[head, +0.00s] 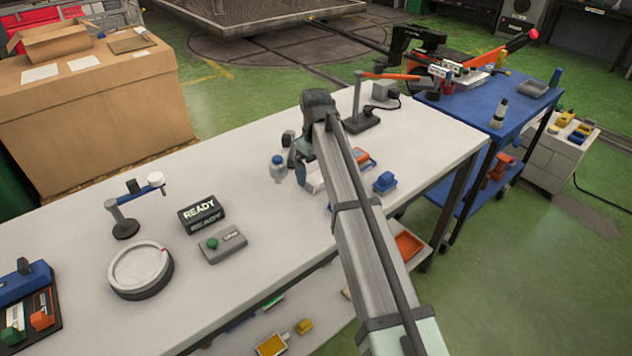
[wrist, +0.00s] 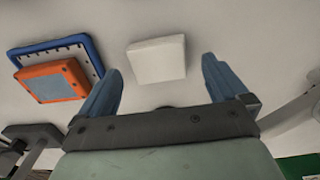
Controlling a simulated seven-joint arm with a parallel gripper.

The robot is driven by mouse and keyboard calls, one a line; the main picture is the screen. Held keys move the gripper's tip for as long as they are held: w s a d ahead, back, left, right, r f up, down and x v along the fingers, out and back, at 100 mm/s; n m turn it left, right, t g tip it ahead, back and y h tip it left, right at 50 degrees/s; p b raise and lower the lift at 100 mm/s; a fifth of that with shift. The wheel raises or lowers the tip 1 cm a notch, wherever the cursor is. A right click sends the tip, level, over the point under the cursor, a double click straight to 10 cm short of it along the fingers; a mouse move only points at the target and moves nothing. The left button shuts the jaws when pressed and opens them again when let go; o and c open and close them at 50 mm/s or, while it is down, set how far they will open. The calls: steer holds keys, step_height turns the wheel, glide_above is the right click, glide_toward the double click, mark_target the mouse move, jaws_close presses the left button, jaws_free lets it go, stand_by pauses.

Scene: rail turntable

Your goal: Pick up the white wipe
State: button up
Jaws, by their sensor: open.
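The white wipe (wrist: 157,60) is a small pale square pad lying flat on the light table top in the wrist view. My gripper (wrist: 162,68) is open, with its two blue fingers spread on either side of the wipe's near end in the picture. Nothing is held between the fingers. I cannot tell how high the fingertips are above the table. In the head view my arm reaches over the workbench and hides most of the gripper, and I cannot make out the wipe for certain there.
An orange-framed block (wrist: 52,82) on a blue-edged piece (wrist: 70,50) lies left of the wipe. In the head view a small bottle (head: 278,170), a READY sign (head: 202,212), a round dish (head: 140,268) and a blue block (head: 385,183) stand on the workbench (head: 285,250).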

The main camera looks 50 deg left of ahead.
mark_target(316, 178)
step_height(316, 178, down, 2)
steer(key=shift+c, duration=0.3)
steer(key=c, duration=1)
steer(key=shift+r, duration=0.1)
step_height(316, 178, up, 10)
